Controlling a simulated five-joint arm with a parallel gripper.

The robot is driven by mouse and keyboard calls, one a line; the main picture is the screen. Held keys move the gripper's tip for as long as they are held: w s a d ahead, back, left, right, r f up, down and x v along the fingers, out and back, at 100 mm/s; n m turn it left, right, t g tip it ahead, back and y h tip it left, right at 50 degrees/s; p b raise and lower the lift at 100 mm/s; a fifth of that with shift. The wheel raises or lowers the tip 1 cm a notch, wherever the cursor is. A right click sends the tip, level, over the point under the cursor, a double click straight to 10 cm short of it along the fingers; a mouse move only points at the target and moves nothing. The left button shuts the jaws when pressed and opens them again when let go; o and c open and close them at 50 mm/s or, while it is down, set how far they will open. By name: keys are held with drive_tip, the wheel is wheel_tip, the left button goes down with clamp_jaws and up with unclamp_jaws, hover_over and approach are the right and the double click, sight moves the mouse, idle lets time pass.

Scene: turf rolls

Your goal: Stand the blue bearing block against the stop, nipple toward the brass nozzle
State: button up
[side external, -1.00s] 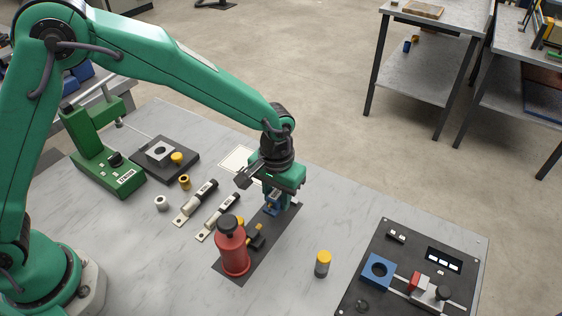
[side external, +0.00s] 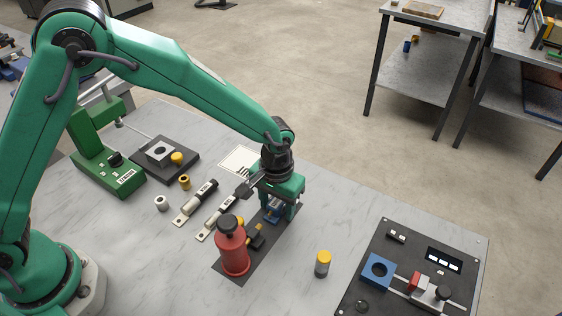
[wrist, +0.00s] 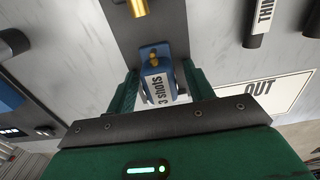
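The blue bearing block (side external: 272,213) stands on the dark strip (side external: 288,220) beyond the red grease pump (side external: 232,252). In the wrist view the block (wrist: 154,55) carries a "3 shots" tag, and its brass nipple (wrist: 153,60) is on the side toward the brass nozzle (wrist: 138,8). A gap separates block and nozzle. The nozzle (side external: 259,227) also shows beside the pump. My gripper (wrist: 158,82) is open, its fingers either side of the block with gaps visible. In the side view my gripper (side external: 279,208) is low over the strip. I cannot make out the stop.
A yellow-capped cylinder (side external: 323,263) stands right of the strip. Two labelled tools (side external: 195,204) lie left. A white "OUT" card (side external: 238,159) lies behind. Table between strip and panel is mostly clear.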

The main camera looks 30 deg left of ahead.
sight(277, 201)
wheel_tip(277, 201, up, 12)
drive_tip(key=shift+r, duration=0.15)
idle(0.7)
idle(0.5)
